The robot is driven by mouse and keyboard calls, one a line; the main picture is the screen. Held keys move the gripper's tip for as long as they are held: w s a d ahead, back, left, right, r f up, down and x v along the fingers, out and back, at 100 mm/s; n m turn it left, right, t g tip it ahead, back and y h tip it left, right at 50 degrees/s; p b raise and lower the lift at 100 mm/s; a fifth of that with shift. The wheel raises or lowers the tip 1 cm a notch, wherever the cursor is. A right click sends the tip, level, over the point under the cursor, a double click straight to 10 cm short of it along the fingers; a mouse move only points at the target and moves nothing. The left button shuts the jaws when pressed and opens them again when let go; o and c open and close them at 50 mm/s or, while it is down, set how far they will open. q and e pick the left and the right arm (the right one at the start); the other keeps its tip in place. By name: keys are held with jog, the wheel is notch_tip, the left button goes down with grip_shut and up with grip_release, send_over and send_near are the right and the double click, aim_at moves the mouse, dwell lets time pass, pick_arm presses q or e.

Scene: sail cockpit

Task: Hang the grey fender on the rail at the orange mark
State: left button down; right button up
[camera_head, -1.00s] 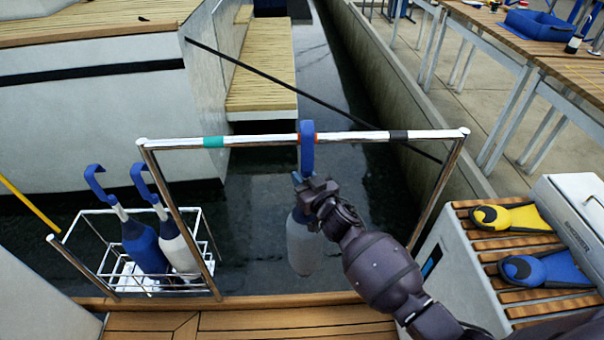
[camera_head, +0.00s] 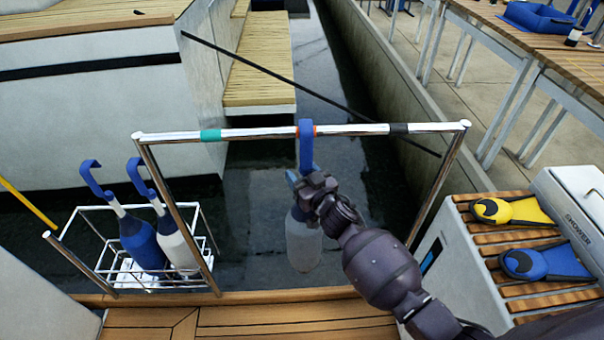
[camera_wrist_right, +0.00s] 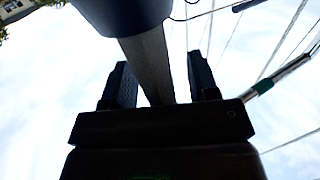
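The grey fender (camera_head: 303,243) hangs upright below the white rail (camera_head: 260,132), outside the deck edge. Its blue hook (camera_head: 305,145) lies over the rail at the orange mark (camera_head: 315,130), covering part of it. My right gripper (camera_head: 306,188) is around the fender's neck, just under the hook. In the right wrist view the neck (camera_wrist_right: 150,65) runs between the two fingers (camera_wrist_right: 162,85), with sky visible between it and one finger, so the gripper looks open. The far side of the hook is hidden. My left gripper is not in view.
A white wire basket (camera_head: 105,268) at left holds a blue fender (camera_head: 142,245) and another pale fender (camera_head: 178,248). Yellow (camera_head: 512,210) and blue (camera_head: 545,263) fins lie on the slatted seat at right.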

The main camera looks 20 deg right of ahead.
jog(key=shift+s+f, duration=0.1)
jog(key=shift+s+d, duration=0.15)
jog(key=shift+s, duration=0.45)
jog(key=s+d+p, duration=0.1)
jog(key=s, duration=0.8)
jog(key=shift+s+d+p, duration=0.15)
jog(key=shift+d+p, duration=0.2)
jog(key=shift+p, duration=0.05)
